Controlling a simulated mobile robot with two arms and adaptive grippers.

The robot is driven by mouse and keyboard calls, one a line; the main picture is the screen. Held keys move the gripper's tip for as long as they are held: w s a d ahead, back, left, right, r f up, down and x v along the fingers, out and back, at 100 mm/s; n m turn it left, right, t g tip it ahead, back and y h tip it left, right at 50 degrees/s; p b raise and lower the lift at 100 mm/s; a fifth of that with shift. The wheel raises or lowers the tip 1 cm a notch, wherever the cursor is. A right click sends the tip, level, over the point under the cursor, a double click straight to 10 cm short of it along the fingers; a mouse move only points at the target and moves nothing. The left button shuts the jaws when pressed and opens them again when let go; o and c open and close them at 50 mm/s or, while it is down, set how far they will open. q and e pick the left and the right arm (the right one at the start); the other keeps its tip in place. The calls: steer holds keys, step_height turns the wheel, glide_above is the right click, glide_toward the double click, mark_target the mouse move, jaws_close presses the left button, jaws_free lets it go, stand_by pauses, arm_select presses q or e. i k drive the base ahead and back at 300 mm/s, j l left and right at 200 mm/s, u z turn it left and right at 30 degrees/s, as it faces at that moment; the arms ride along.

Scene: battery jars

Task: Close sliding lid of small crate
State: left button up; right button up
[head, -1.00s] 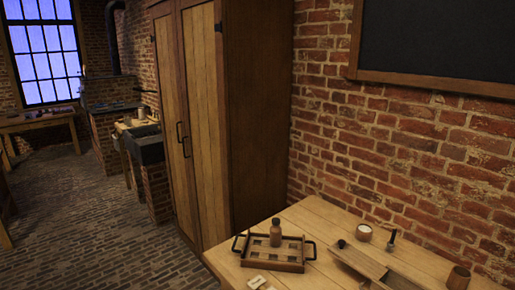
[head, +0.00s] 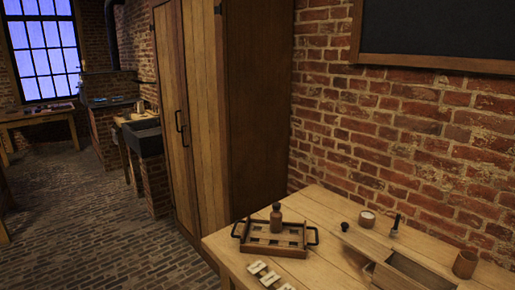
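The small crate (head: 428,271) is a low wooden box on the table at the lower right. Its long opening shows partly uncovered, and a flat wooden lid (head: 362,242) lies toward its left end. The near side of the crate runs out of the bottom of the picture. Neither of my grippers is in the head view.
A wooden tray (head: 289,250) with black handles holds a brown bottle (head: 276,216). Pale tiles (head: 258,268) lie in front of it. A white jar (head: 367,219), a dark upright tool (head: 395,225) and a wooden cup (head: 465,264) stand near the crate. A brick wall and tall cabinet (head: 262,105) bound the table.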

mark_target(371, 249)
steer(key=i+j, duration=0.1)
steer(key=j, duration=0.55)
steer(key=i+j, duration=0.1)
steer(key=j, duration=0.6)
steer(key=i+j, duration=0.1)
steer(key=j, duration=0.55)
